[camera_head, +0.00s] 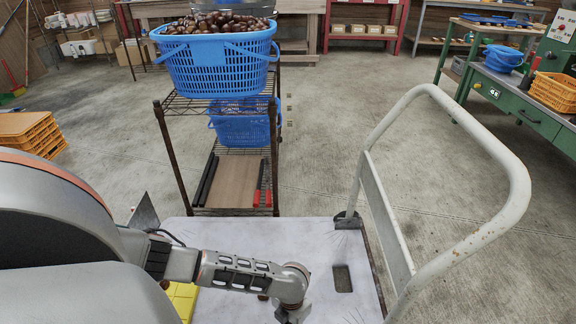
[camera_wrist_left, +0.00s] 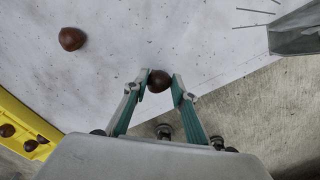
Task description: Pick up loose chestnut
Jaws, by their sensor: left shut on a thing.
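My left gripper (camera_wrist_left: 159,79) is shut on a dark brown chestnut (camera_wrist_left: 158,84), held between its two fingertips over the pale cart platform (camera_head: 240,233). Whether the chestnut still touches the platform I cannot tell. Another loose chestnut (camera_wrist_left: 71,38) lies on the platform, up and left of the gripper in the left wrist view. A yellow crate (camera_wrist_left: 22,113) with several chestnuts in it stands at the left of that view; part of it shows in the head view (camera_head: 183,300). In the head view my left arm reaches low over the platform, its fingers cut off. My right gripper is out of view.
The cart's grey handle (camera_head: 516,190) rises at the right. Behind the cart stands a wire shelf (camera_head: 166,150) with a blue basket (camera_head: 212,66) full of chestnuts on top and another blue basket (camera_head: 243,127) below. A green workbench (camera_head: 520,110) stands far right. Open floor lies between.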

